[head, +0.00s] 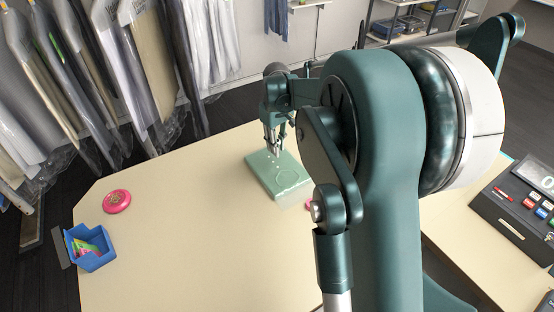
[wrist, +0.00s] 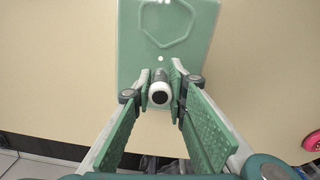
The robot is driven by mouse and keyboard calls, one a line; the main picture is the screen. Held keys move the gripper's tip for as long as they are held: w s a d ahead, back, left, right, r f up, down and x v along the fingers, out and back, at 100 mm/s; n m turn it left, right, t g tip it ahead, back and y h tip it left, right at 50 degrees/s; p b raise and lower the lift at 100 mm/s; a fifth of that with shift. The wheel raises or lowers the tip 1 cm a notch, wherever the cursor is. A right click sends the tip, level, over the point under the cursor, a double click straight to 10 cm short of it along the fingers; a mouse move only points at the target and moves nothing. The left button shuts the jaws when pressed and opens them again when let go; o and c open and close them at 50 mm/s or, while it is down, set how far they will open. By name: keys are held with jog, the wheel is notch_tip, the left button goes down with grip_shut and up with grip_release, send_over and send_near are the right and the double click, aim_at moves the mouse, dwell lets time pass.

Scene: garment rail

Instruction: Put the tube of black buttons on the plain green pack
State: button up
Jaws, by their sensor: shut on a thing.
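The green pack (head: 266,179) lies flat on the pale table, with a faint outline on its top. It also fills the upper middle of the wrist view (wrist: 137,55). My gripper (head: 273,148) is over the pack's far part, pointing down. In the wrist view, my gripper (wrist: 162,74) is shut on the tube (wrist: 159,94), seen nearly end-on with a white rim and dark centre. The tube is in front of the pack there; I cannot tell whether it touches it. The buttons inside are not clear.
A pink round thing (head: 117,201) and a blue bin (head: 92,262) with colourful items are at the table's left. Another pink thing (head: 309,205) is partly hidden by my arm. Bagged garments (head: 150,60) hang behind. A dark till (head: 515,205) stands at right. The table's middle-left is clear.

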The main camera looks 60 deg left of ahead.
jog(key=shift+f, duration=1.5)
jog(key=shift+f, duration=0.1)
jog(key=shift+f, duration=1.8)
jog(key=shift+f, duration=0.15)
jog(key=o, duration=0.9)
jog(key=shift+c, duration=0.2)
jog(key=shift+r, duration=0.2)
notch_tip(320, 180, up, 12)
